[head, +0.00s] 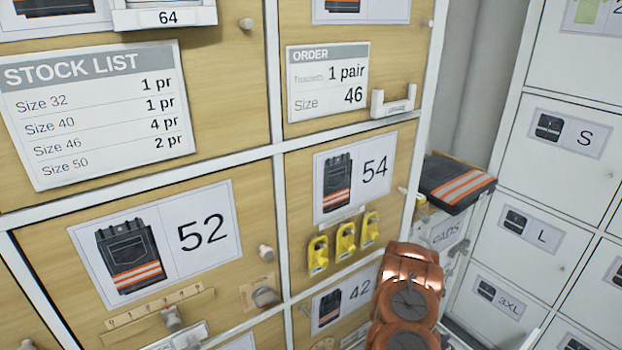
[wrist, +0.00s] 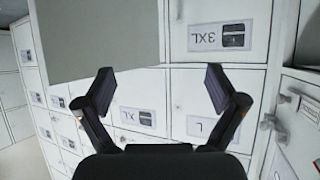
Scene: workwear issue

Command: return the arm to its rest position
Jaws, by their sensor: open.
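My arm (head: 408,300) shows in the head view as a copper-coloured link at the lower right, in front of the wooden lockers near the door marked 42. My gripper is not seen in the head view. In the wrist view my gripper (wrist: 158,92) is open, with its two dark fingers spread apart and nothing between them. Beyond the fingers are white locker doors, one with a 3XL label (wrist: 219,37) that appears upside down.
Wooden lockers carry a stock list (head: 95,115), an order card (head: 327,82) and yellow tags (head: 345,240). White lockers (head: 555,190) stand at the right. A grey panel (wrist: 95,38) fills the wrist view's upper left.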

